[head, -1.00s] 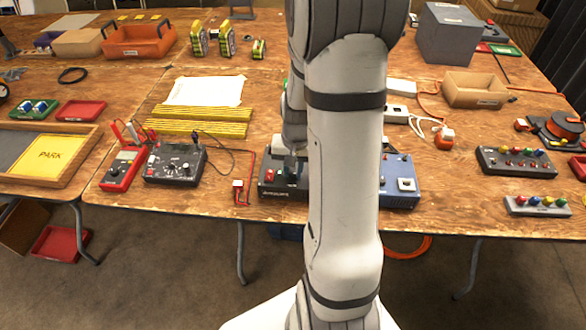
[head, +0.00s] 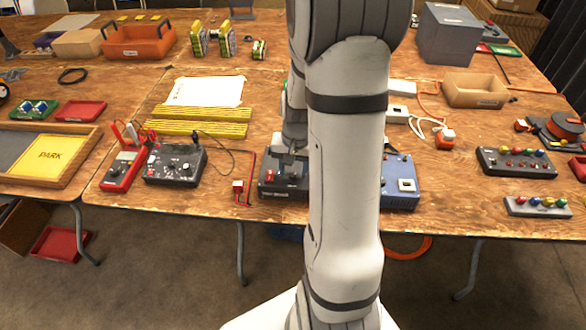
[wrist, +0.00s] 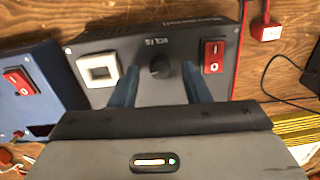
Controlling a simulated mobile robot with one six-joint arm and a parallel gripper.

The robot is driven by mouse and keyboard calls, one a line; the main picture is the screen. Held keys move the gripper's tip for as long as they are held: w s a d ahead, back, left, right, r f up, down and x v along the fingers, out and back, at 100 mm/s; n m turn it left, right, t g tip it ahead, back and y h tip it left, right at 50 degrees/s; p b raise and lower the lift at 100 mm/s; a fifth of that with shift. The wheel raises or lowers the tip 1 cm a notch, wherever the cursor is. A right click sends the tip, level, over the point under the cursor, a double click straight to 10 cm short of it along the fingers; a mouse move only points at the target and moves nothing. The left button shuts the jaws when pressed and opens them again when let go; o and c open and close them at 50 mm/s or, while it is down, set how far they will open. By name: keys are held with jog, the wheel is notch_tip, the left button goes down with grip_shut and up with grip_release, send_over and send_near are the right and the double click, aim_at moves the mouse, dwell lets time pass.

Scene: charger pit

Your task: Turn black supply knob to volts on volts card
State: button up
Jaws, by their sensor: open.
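The black supply (head: 270,193) stands near the table's front edge; my arm hides its right part in the head view. The wrist view shows its front panel (wrist: 130,85) with a round black knob (wrist: 160,69), a square white display (wrist: 98,69) and a red rocker switch (wrist: 214,55). My gripper (wrist: 160,72) is open, with one blue finger on each side of the knob. Contact with it cannot be made out. In the head view my gripper (head: 292,158) is over the supply. A white sheet (head: 205,92) with faint, unreadable writing lies behind; I cannot tell if it is the volts card.
A blue supply (head: 398,182) with its own red switch (wrist: 19,83) stands beside the black one. A red plug with a cord (head: 240,186) and a dark meter box (head: 175,163) are to the left. Yellow rulers (head: 200,122) lie behind.

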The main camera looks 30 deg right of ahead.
aim_at(295, 174)
notch_tip(295, 174, up, 7)
jog(key=shift+s+d+r, duration=0.15)
jog(key=shift+r, duration=0.05)
dwell(0.6)
jog(key=s+a+r+n+t+p, duration=0.1)
jog(key=s+a+r+n+t, duration=0.1)
jog(key=s+a+r+n, duration=0.5)
jog(key=s+a+r, duration=0.4)
jog(key=s+a, duration=0.1)
jog(key=a, duration=0.1)
jog(key=shift+p, duration=0.35)
jog(key=shift+s+a, duration=0.1)
dwell(0.8)
jog(key=shift+c, duration=0.3)
jog(key=shift+c, duration=0.4)
